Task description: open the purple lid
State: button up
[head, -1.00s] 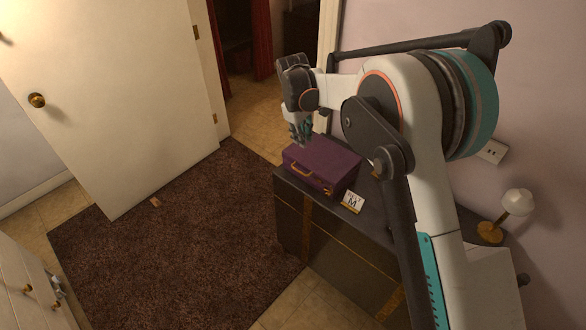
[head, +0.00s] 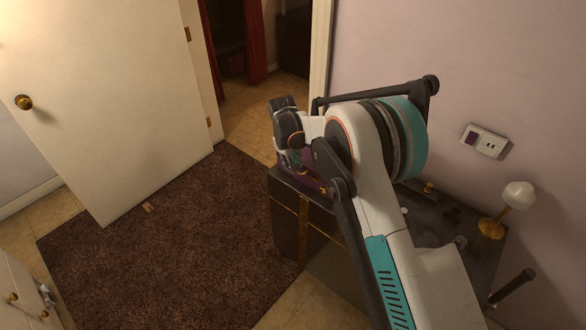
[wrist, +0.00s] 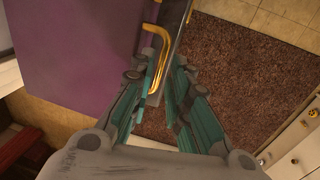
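The purple case with its lid (wrist: 80,50) fills the left of the wrist view. In the head view only a strip of the purple case (head: 312,183) shows on the dark trunk (head: 290,222), the rest hidden by my arm. A gold handle (wrist: 163,38) is on the case's front edge. My gripper (wrist: 162,70) is over that edge, fingers apart, with the handle between or just beyond them. I cannot tell if a finger touches it. In the head view my gripper (head: 288,158) points down at the case.
A lamp (head: 517,195) and small gold and dark items (head: 428,188) stand on the trunk's right part. A brown rug (head: 160,250) lies in front, with an open white door (head: 110,110) at left.

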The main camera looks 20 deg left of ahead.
jog(key=shift+w+f, duration=0.15)
jog(key=shift+f, duration=0.5)
jog(key=shift+d, duration=0.1)
grip_shut()
